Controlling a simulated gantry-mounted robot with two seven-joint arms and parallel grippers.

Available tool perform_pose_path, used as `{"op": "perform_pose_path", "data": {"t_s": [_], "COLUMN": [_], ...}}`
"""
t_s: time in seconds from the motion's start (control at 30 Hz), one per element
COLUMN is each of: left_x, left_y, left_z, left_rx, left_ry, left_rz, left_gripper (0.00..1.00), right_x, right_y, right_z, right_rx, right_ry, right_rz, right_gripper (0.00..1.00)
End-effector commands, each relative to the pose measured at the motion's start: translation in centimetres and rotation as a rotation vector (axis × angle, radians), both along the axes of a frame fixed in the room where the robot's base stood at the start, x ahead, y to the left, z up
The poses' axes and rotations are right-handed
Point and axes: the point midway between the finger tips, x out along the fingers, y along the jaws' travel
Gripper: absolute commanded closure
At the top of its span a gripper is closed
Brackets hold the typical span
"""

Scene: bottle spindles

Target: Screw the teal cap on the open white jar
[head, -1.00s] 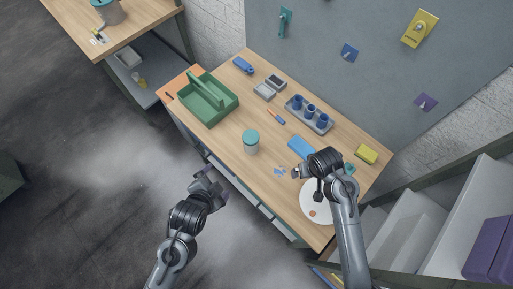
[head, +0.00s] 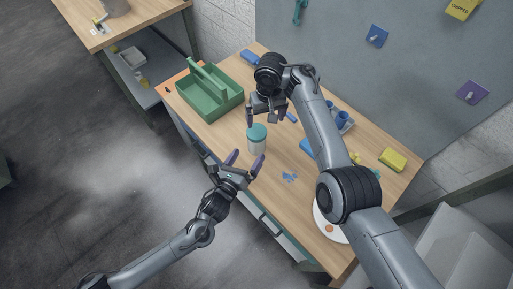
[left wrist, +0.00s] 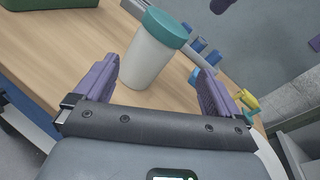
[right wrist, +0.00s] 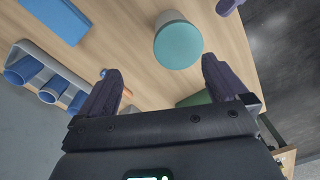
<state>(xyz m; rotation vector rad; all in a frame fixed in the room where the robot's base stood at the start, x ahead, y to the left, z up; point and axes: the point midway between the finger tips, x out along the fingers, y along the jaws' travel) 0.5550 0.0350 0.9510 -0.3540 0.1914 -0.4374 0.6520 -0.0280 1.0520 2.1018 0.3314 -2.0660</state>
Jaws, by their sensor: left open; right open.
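The white jar (head: 257,147) stands upright near the table's front edge, with the teal cap (head: 257,131) sitting on its top. Whether the cap is threaded on, I cannot tell. My left gripper (head: 247,158) is open in front of the jar. In the left wrist view the jar (left wrist: 147,60) and cap (left wrist: 168,26) show beyond and between the spread fingers, apart from them. My right gripper (head: 268,118) is open and empty, just behind and above the jar. The right wrist view shows the cap (right wrist: 178,46) ahead between its fingertips, not gripped.
A green tote (head: 208,98) stands left of the jar. A grey tray with blue cups (head: 342,118) is partly hidden behind my right arm. A yellow block (head: 393,159) lies at the right, blue pieces (head: 290,177) at the front. A white round plate (head: 322,226) is partly covered by my arm.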

Motion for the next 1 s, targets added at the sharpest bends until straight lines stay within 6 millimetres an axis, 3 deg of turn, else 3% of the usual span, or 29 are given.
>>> {"op": "perform_pose_path", "data": {"t_s": [0.03, 0.3, 1.0], "left_x": [0.5, 1.4, 2.4], "left_y": [0.2, 0.8, 0.5], "left_z": [-1.2, -2.6, -2.6], "left_rx": [0.057, 0.254, 0.289], "left_ry": [-0.053, -0.242, -0.278], "left_rz": [-0.017, -0.077, -0.086], "left_gripper": [0.02, 0.02, 0.02], "right_x": [0.0, -0.5, -0.7], "right_y": [0.7, 2.5, 2.8], "right_z": [0.0, 1.7, 2.1], "right_rx": [-0.006, -0.031, -0.036], "right_ry": [0.001, 0.008, 0.010], "right_rz": [0.018, 0.068, 0.077], "right_gripper": [0.00, 0.00, 0.00]}}
